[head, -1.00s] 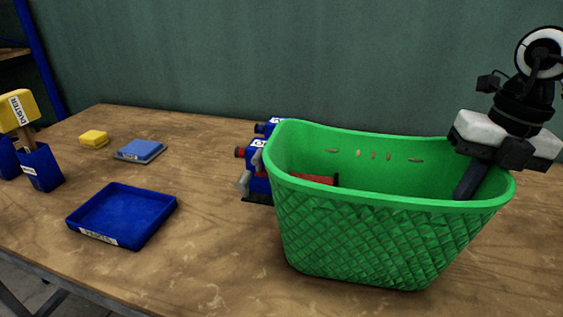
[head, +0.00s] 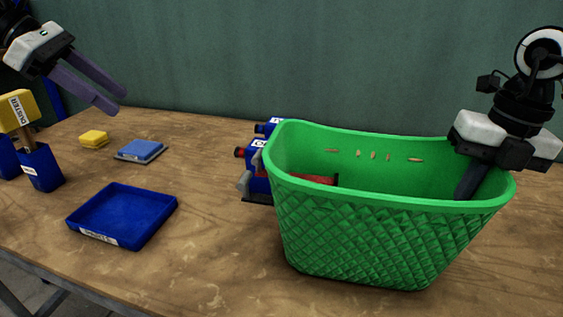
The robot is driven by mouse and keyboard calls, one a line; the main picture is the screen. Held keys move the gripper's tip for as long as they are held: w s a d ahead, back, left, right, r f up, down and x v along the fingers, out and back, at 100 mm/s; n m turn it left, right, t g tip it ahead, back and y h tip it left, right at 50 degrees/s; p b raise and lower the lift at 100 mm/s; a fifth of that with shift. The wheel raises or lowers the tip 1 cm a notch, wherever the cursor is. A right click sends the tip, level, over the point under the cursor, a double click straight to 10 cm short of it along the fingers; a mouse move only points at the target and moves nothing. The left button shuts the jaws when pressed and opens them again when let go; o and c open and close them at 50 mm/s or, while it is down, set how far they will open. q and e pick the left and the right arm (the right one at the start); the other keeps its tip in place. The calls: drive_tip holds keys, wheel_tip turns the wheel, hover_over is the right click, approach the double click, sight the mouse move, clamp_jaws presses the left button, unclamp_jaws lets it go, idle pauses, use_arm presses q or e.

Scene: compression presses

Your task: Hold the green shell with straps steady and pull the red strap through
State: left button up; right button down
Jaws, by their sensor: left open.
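A large green basket-like shell (head: 380,235) with a woven outer pattern stands on the table at the centre right. Several small slots show in its far inner wall. A red piece (head: 318,179) shows inside it near the left end; I cannot tell whether it is the strap. My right gripper (head: 470,182) reaches down at the shell's right end, its fingers partly hidden by the rim, so its opening does not show. My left gripper (head: 112,98) is open and empty, in the air at the upper left, far from the shell.
Blue devices (head: 257,182) stand just left of the shell, partly hidden by it. A blue tray (head: 122,216), a blue pad (head: 140,150), a yellow block (head: 93,139) and a yellow duster (head: 18,109) in a blue holder (head: 41,169) are at the left. Bare table lies between tray and shell.

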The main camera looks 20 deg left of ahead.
use_arm(q)
drive_tip(key=w+d+m+g+h, duration=0.1)
drive_tip(key=w+d+m+g, duration=0.15)
drive_tip(key=d, duration=1.05)
drive_tip(key=m+g+h, duration=0.1)
drive_tip(key=m+g, duration=0.1)
drive_tip(key=m, duration=0.1)
approach(257, 153)
drive_tip(key=shift+n, duration=0.35)
drive_tip(key=x, duration=1)
drive_tip(key=shift+d+f, duration=0.1)
drive_tip(key=shift+c, duration=0.4)
drive_tip(key=c, duration=1.1)
